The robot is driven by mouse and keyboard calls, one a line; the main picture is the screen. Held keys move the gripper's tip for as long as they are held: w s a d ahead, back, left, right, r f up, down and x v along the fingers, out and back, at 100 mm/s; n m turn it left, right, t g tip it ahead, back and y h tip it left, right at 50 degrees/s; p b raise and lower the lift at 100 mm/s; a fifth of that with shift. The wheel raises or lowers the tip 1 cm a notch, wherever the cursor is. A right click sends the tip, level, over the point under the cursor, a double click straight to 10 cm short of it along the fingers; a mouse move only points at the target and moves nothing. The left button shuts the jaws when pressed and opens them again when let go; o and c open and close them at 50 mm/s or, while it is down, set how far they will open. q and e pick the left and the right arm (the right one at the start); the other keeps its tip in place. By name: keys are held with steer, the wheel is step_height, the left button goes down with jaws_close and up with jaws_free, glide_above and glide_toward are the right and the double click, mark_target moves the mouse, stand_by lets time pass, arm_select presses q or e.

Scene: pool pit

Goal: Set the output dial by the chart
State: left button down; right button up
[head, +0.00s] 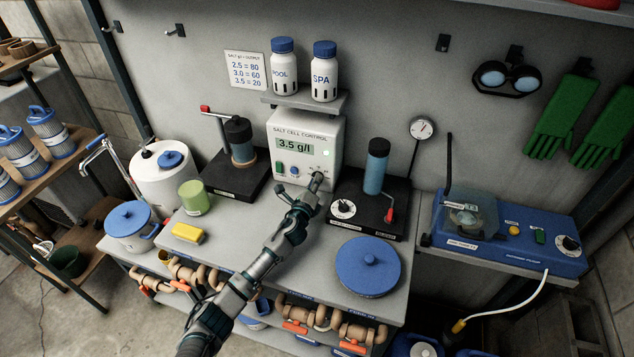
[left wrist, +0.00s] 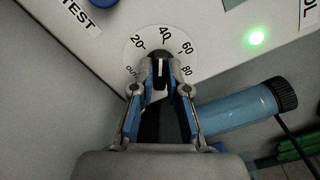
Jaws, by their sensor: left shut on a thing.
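The salt cell control box (head: 305,148) stands at the back of the bench, and its display (head: 296,146) reads 3.5 g/l. The chart (head: 246,70) on the wall lists 2.5 = 80, 3.0 = 60 and 3.5 = 20. My left gripper (head: 315,181) is at the box's lower right, shut on the output dial. In the left wrist view its fingers (left wrist: 159,72) hold both sides of the dark knob. The dial plate (left wrist: 130,48) shows 20, 40, 60 and 80. The knob's white mark (left wrist: 158,67) points up, close to 40. My right gripper is out of view.
A green light (left wrist: 256,38) glows on the box. A round blue lid (head: 367,266), yellow sponge (head: 187,233) and green cup (head: 195,197) sit on the bench.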

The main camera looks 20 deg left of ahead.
arm_select(q)
steer(key=shift+a+f+n, duration=0.15)
steer(key=shift+a+n, duration=0.1)
steer(key=shift+n, duration=1.05)
steer(key=shift+d+n+p, duration=0.2)
steer(key=shift+n+p, duration=0.1)
steer(key=shift+n, duration=1.6)
steer(key=shift+f+n, duration=0.15)
steer(key=shift+n, duration=1.05)
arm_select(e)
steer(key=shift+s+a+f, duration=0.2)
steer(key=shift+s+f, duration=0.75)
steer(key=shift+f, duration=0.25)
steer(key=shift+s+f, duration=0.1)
arm_select(q)
steer(key=c, duration=1.2)
jaws_free()
steer(key=shift+o, duration=0.2)
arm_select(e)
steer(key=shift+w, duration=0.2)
